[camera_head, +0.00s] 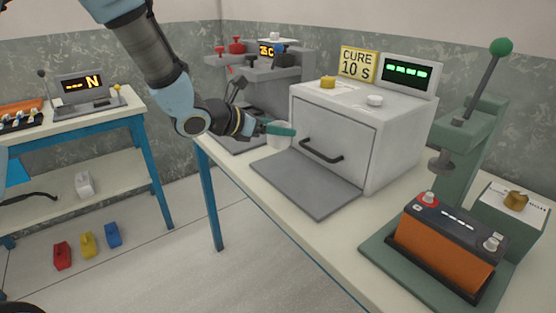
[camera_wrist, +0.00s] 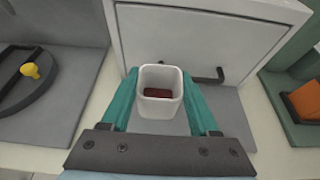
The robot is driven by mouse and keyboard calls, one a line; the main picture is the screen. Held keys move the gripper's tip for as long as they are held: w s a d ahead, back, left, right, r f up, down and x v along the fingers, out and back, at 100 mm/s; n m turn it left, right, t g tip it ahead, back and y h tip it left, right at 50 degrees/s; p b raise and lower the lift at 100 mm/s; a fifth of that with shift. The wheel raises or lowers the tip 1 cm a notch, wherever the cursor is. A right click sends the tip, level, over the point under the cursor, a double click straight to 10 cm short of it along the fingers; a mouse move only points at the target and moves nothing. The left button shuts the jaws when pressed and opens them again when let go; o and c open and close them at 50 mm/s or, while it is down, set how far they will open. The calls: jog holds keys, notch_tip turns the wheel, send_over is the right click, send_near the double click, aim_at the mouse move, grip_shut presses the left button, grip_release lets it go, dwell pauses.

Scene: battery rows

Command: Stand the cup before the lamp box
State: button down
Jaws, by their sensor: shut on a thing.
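A white square-rimmed cup (camera_head: 277,143) with dark reddish-brown contents is held upright in front of the left part of the lamp box (camera_head: 395,140). It also shows in the wrist view (camera_wrist: 160,106), between two teal fingers. My gripper (camera_head: 281,130) is shut on the cup from both sides. The lamp box is pale grey, with a shut front door (camera_head: 330,140) and a dark handle (camera_head: 320,153). The cup appears close to the door, over or near the grey plate (camera_head: 305,188); the gap beneath it cannot be told.
A "CURE 10 S" sign (camera_head: 358,64) and a green display (camera_head: 409,71) top the lamp box. A green press with an orange battery (camera_head: 445,250) stands to the right. A grey fixture with red knobs (camera_head: 262,75) stands behind left. The plate before the door is otherwise clear.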

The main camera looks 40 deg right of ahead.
jog(key=shift+f+p, duration=0.3)
jog(key=shift+f, duration=3.2)
jog(key=shift+f, duration=0.15)
jog(key=shift+c, duration=0.7)
grip_release()
jog(key=shift+r, duration=0.25)
jog(key=b+v, duration=0.2)
jog(key=v, duration=1)
jog(key=shift+a+f, duration=0.1)
jog(key=shift+f, duration=0.05)
